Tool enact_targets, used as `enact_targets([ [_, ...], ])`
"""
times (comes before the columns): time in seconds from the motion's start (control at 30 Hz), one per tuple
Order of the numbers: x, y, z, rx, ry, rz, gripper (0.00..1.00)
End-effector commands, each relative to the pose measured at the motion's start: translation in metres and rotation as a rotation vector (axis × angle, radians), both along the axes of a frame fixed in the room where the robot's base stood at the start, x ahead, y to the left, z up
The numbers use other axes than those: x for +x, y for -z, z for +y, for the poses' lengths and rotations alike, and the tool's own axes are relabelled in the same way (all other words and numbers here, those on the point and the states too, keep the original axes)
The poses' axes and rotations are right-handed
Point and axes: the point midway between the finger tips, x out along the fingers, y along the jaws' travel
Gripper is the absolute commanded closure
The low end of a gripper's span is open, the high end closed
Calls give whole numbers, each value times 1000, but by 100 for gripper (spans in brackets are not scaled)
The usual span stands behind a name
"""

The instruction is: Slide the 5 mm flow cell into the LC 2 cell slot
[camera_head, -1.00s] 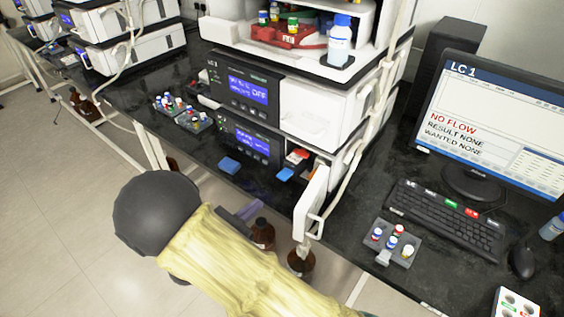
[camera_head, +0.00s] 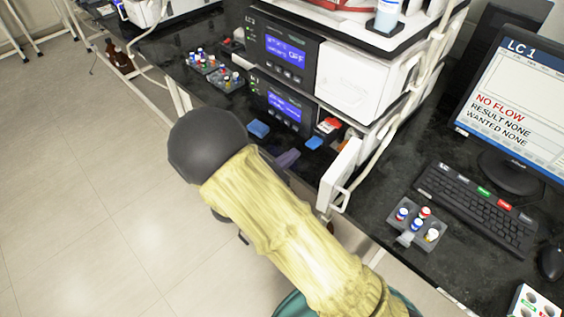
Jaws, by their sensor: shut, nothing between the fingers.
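I cannot tell the 5 mm flow cell for sure. Two small blue pieces lie on the black bench, one at the left (camera_head: 258,129) and one at the right (camera_head: 314,143), before the lower instrument module (camera_head: 284,106). Their markings are too small to read. I cannot make out the LC 2 cell slot; the label on the upper module (camera_head: 285,48) is too small to read surely. My arm in its yellow sleeve crosses the lower middle. No gripper fingertips show clearly. A purple-grey part (camera_head: 287,158) shows beside the sleeve, and I cannot tell what it is.
A red and white piece (camera_head: 330,125) lies by the module. A white open door panel (camera_head: 339,178) sticks out at the bench edge. Vial racks stand at the left (camera_head: 228,83) and right (camera_head: 418,228). The monitor (camera_head: 520,85) reads LC 1, NO FLOW. The floor at left is clear.

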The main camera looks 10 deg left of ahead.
Motion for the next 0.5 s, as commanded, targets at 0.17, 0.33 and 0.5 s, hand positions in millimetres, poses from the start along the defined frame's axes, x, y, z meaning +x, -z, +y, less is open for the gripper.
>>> enact_targets([
  [0.17, 26, 0, -21, -1, 4, -1, 100],
  [0.33, 49, 0, -39, -1, 3, -1, 100],
  [0.5, 65, 0, -51, -1, 2, -1, 100],
])
